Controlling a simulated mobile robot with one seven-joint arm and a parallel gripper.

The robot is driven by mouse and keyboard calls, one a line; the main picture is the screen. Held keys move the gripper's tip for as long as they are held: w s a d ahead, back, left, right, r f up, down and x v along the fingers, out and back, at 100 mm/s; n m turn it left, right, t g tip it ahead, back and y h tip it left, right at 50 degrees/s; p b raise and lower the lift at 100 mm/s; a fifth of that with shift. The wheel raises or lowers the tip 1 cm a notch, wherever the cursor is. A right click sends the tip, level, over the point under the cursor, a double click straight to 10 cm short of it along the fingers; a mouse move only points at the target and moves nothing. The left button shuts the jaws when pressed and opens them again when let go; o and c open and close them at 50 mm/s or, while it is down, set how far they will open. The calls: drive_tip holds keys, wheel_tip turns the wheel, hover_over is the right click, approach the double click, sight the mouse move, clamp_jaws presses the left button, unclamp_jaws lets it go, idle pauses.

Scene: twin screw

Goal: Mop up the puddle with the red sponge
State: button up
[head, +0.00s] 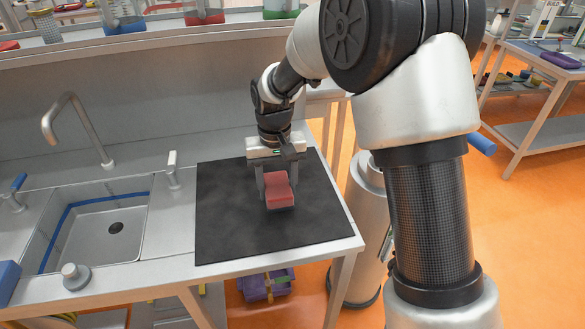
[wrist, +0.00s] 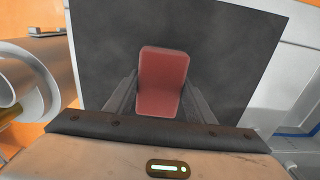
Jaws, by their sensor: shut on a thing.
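The red sponge (head: 279,190) is between the fingers of my gripper (head: 278,188), which is shut on it. The sponge is over the dark mat (head: 225,215) on the counter to the right of the sink. In the wrist view the sponge (wrist: 162,82) stands out between the two grey fingers, with the mat (wrist: 100,45) behind it. I cannot tell whether the sponge touches the mat. I cannot make out a clear puddle; the mat shows only faint, cloudy patches.
A steel sink (head: 110,225) with a tap (head: 75,125) lies to the left. A small tap handle (head: 173,168) stands between sink and mat. A shelf with glassware (head: 203,12) runs along the back. A purple crate (head: 265,285) is under the counter.

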drive_tip(key=shift+r+p, duration=1.45)
drive_tip(key=shift+r, duration=0.75)
drive_tip(key=s+d+m+p, duration=0.1)
drive_tip(key=s+d+p, duration=0.1)
drive_tip(key=d, duration=0.7)
drive_tip(key=s+d+m+p, duration=0.1)
drive_tip(key=s+d+p, duration=0.2)
drive_tip(key=d, duration=0.6)
drive_tip(key=shift+r+m, duration=0.2)
drive_tip(key=shift+m, duration=0.1)
